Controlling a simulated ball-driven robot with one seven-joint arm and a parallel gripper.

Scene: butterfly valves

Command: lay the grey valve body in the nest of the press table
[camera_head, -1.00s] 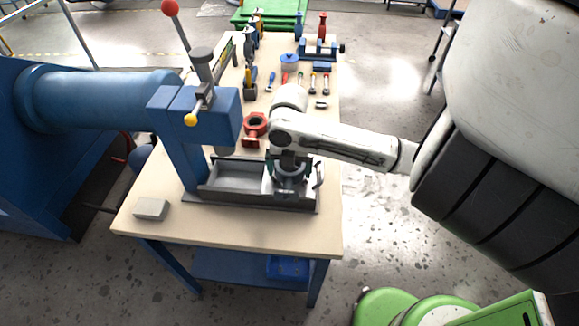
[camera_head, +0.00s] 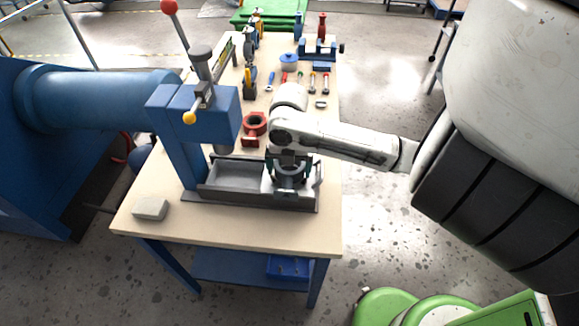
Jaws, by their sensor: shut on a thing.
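My gripper (camera_head: 289,179) points down over the right end of the press table (camera_head: 212,196), a low dark-edged tray under the blue press. It is shut on the grey valve body (camera_head: 290,173), a round grey ring shape partly hidden by the fingers and wrist. The valve body is at or just above the right part of the tray. I cannot tell whether it touches the tray. The nest is mostly hidden under the gripper and valve body. The left part of the tray shows a bare grey floor.
The blue press head (camera_head: 205,105) with its lever stands left of my arm. A red valve body (camera_head: 254,125) stands behind the tray. A grey block (camera_head: 150,209) lies at the table's front left. Several hand tools lie farther back. The front of the wooden table is clear.

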